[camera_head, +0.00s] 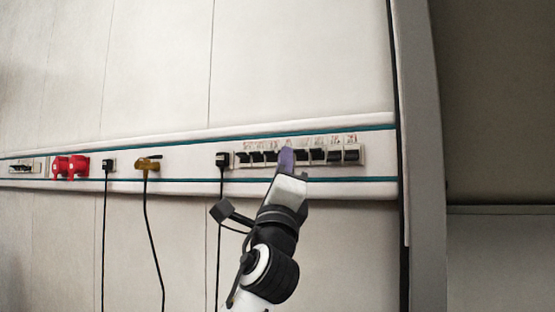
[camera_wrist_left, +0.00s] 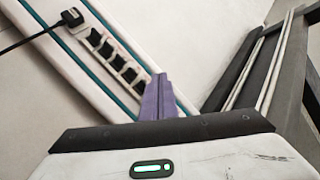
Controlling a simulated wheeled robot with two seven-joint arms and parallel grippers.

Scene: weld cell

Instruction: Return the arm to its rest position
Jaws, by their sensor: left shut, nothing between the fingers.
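My left gripper (camera_head: 287,158) reaches up from the bottom of the head view. Its purple fingers are together and empty, in front of the row of black switches (camera_head: 318,156) on the wall rail. In the left wrist view the shut fingers (camera_wrist_left: 158,98) point at the rail beside the lower end of the switch row (camera_wrist_left: 115,62). The fingers hide part of the row in the head view. I cannot tell from these views whether the fingertips touch it. My right gripper is not in view.
The white wall rail (camera_head: 190,165) carries red sockets (camera_head: 70,167), a brass-coloured fitting (camera_head: 148,164) and black plugs (camera_head: 221,160). Black cables (camera_head: 156,245) hang below it. A grey post (camera_head: 420,150) stands at the rail's right end. The wall above is bare.

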